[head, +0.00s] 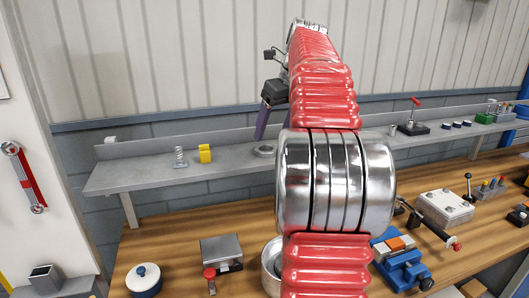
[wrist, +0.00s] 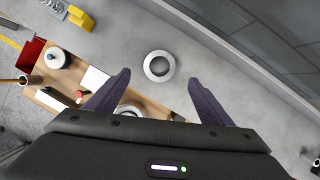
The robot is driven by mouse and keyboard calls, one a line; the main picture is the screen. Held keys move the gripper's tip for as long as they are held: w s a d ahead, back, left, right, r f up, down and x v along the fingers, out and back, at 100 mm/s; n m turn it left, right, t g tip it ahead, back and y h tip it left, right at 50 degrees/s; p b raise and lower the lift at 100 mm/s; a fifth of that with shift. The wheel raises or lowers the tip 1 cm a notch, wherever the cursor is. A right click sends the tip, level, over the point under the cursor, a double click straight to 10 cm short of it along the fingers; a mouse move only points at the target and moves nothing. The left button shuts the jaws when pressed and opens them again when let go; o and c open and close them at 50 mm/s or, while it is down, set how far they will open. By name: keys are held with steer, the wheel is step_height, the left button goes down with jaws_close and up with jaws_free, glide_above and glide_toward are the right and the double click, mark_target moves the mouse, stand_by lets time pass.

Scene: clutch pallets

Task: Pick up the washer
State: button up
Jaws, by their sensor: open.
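The washer (head: 262,152) is a grey metal ring lying flat on the grey wall shelf, just left of my arm's big silver joint in the head view. In the wrist view the washer (wrist: 171,69) shows whole, near the upper middle, with nothing on it. My gripper (wrist: 160,79) is open and empty. Its two dark purple fingers stand left and right of the washer in the wrist view, apart from it. In the head view a purple finger (head: 262,123) hangs above the shelf near the washer; the other finger is hidden.
A yellow block (head: 204,153) and a bolt or spring (head: 180,157) stand left of the washer on the shelf (head: 130,177). The wall is close behind. Below, the wooden bench holds a blue-and-white round pot (head: 144,279), a grey metal block (head: 221,249) and a blue vise (head: 405,270).

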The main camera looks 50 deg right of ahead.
steer(key=shift+w+f, duration=0.25)
steer(key=shift+f, duration=0.45)
steer(key=shift+x, duration=2.65)
steer(key=shift+w, duration=0.15)
steer(key=shift+r, duration=0.1)
steer(key=shift+c, duration=0.3)
steer(key=c, duration=1.3)
steer(key=shift+r, duration=5)
